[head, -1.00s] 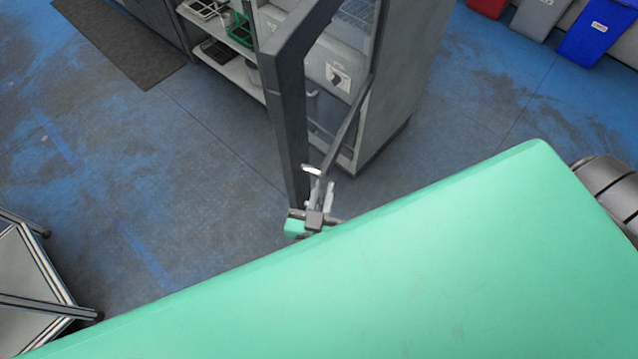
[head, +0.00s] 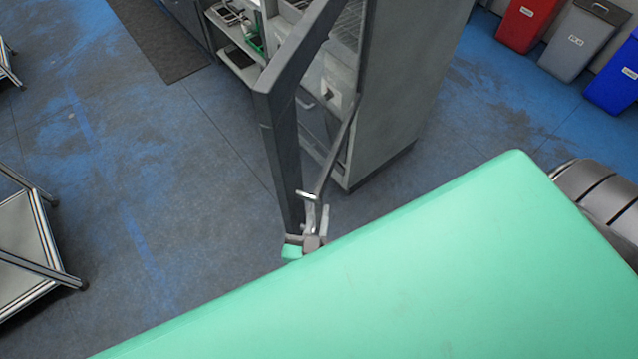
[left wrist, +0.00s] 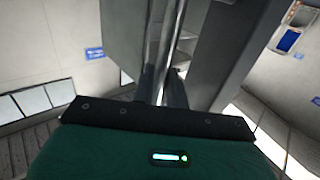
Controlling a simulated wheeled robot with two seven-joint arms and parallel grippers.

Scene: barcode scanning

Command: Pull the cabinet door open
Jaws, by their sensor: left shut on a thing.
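The grey cabinet (head: 405,90) stands at the top middle of the head view with its dark-framed door (head: 283,150) standing open toward me. A long slim bar handle (head: 337,150) runs along the door. My left gripper (head: 314,215) is shut on the handle near its lower end as seen there. In the left wrist view, the fingers (left wrist: 164,88) close around the shiny handle bar (left wrist: 172,45), with the dark door frame (left wrist: 228,55) to the right. Part of the gripper is hidden in the head view. My right gripper is not in view.
Red (head: 525,22), grey (head: 580,40) and blue (head: 615,80) bins stand at the top right. A metal-framed cart (head: 35,245) stands at the left. A dark mat (head: 160,40) lies at the top left. The floor between is clear.

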